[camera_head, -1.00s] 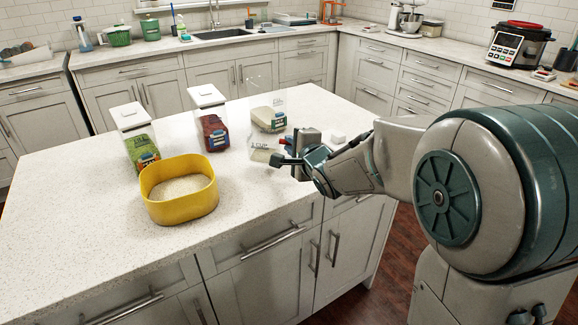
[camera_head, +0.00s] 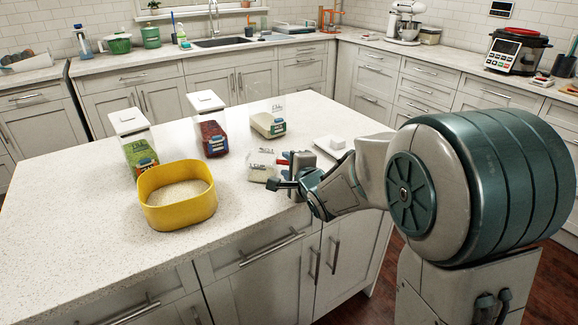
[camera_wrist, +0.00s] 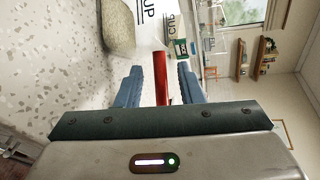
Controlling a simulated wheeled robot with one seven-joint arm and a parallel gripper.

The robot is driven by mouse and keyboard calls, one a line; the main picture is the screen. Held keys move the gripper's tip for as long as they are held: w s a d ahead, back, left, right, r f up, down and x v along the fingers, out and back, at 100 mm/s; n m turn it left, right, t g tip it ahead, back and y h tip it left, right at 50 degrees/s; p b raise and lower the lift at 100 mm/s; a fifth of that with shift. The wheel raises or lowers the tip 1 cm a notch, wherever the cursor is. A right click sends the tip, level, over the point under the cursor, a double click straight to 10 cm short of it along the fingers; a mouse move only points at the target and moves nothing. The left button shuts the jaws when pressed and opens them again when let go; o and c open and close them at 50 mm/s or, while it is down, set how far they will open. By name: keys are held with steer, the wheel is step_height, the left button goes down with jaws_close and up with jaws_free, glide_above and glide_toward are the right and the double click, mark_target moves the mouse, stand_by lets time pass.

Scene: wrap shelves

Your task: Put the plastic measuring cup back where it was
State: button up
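The clear plastic measuring cup (camera_head: 261,168) with "1 CUP" print and pale contents is on or just above the counter, near the island's right front; it looks upright. Its red handle (camera_head: 282,162) points right toward my gripper (camera_head: 289,176). In the wrist view, the red handle (camera_wrist: 161,77) lies between the fingers of my gripper (camera_wrist: 159,82), with a visible gap on both sides. The fingers look open around the handle. Part of the cup with pale contents (camera_wrist: 118,30) shows at the top of that view.
A yellow bowl (camera_head: 178,218) with pale grains stands at the left front. A green-filled container (camera_head: 140,154), a red-filled container (camera_head: 213,136) and a pale-filled, open-looking container (camera_head: 268,124) stand behind. A white lid (camera_head: 334,145) lies right of the cup.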

steer(key=shift+r, duration=0.15)
steer(key=shift+s+d, duration=0.1)
steer(key=shift+s, duration=0.05)
steer(key=p+v, duration=0.1)
steer(key=v, duration=1.1)
steer(key=s+d+f+n+g+h, duration=0.4)
steer(key=s+d+f+n+h, duration=0.15)
steer(key=d, duration=0.35)
steer(key=s+d+f+n+g, duration=0.2)
steer(key=s+n+g, duration=0.5)
steer(key=s, duration=0.7)
steer(key=n, duration=0.2)
steer(key=shift+s+n+g, duration=0.25)
steer(key=shift+n+g, duration=0.1)
steer(key=shift+g, duration=0.05)
